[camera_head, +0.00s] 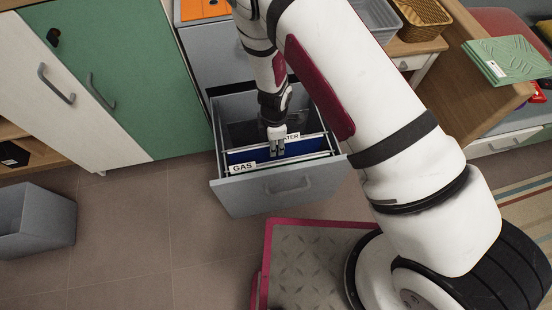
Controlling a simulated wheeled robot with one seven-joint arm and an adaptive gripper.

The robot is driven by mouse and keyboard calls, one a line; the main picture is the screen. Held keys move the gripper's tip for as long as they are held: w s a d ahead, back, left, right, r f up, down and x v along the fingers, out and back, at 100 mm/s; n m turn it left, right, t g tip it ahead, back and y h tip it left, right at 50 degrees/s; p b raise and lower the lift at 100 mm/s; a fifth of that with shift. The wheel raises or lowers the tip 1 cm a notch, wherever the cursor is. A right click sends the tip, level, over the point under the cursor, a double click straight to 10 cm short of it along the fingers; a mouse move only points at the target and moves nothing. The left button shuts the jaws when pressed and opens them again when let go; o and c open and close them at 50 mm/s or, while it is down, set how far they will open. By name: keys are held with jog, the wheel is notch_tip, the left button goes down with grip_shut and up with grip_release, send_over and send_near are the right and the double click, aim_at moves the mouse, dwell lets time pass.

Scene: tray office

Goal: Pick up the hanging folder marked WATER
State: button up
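The open grey file drawer (240,196) holds hanging folders. A blue folder (247,155) carries a white label (292,137) of which the letters "TER" show; the rest of the label is hidden behind my gripper. In front of it a folder with a label reading GAS (242,167) hangs nearest the drawer front. My gripper (277,152) points down into the drawer, with its fingers at the blue folder's top edge, left of the "TER" letters. I cannot tell whether the fingers are closed on it.
A green and white cabinet (120,75) stands left of the drawer, and a grey bin (35,222) is on the floor at left. Wooden surfaces with a wicker basket (422,15) and a green folder (508,60) are at right. Floor left of the drawer is clear.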

jog(key=b, duration=0.2)
send_over(276, 159)
jog(key=f, duration=0.3)
jog(key=w+f, duration=0.1)
jog(key=f, duration=0.1)
jog(key=shift+r, duration=0.1)
grip_shut()
